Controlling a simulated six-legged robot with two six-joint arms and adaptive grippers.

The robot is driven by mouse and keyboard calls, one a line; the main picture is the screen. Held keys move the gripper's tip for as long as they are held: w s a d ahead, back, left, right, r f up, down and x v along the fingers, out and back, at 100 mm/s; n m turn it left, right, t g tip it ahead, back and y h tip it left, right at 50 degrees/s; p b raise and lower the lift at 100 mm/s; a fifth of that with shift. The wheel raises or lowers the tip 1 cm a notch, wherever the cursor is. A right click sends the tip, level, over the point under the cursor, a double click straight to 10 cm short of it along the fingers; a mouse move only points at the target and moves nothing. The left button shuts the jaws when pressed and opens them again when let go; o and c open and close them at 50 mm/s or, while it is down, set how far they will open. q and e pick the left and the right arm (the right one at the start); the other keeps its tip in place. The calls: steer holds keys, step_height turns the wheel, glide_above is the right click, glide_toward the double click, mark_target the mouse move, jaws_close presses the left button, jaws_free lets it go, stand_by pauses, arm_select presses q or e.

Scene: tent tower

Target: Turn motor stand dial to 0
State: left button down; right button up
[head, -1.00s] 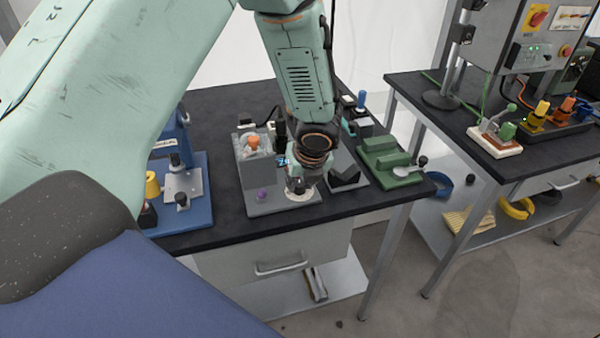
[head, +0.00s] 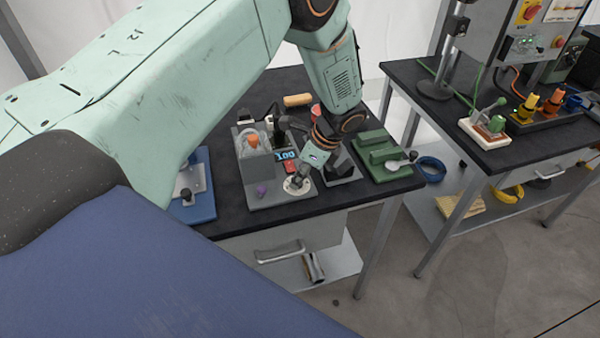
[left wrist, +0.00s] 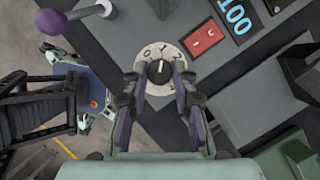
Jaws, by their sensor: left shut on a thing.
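My left gripper (left wrist: 160,76) is shut on the dial knob, one finger on each side. The fingers hide part of the plate's lower numbers. My right gripper is not clearly seen in the head view.
Beside the dial are a red switch (left wrist: 204,41) and a display with blue digits (left wrist: 236,17). A green fixture (head: 385,155) stands to the right and a blue fixture (head: 195,205) to the left. A second bench (head: 480,120) stands farther right.

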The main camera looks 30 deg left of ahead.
arm_select(q)
steer(key=n+g, duration=0.1)
steer(key=n, duration=0.1)
steer(key=n+g+h+b, duration=0.1)
steer(key=n, duration=0.2)
steer(key=shift+w+a+f+n, duration=0.1)
steer(key=shift+a+n, duration=0.05)
steer(key=shift+n, duration=0.15)
steer(key=shift+a+n+g+h+b, duration=0.1)
steer(key=shift+n+g+h+b, duration=0.2)
steer(key=shift+n, duration=0.7)
steer(key=shift+n+g+h+b, duration=0.1)
steer(key=shift+n+h+b, duration=0.3)
steer(key=shift+n, duration=0.6)
steer(key=c, duration=1.1)
jaws_free()
steer(key=shift+w, duration=0.1)
steer(key=shift+w+r, duration=0.1)
steer(key=shift+r, duration=0.25)
steer(key=v, duration=1.1)
steer(key=shift+r, duration=0.25)
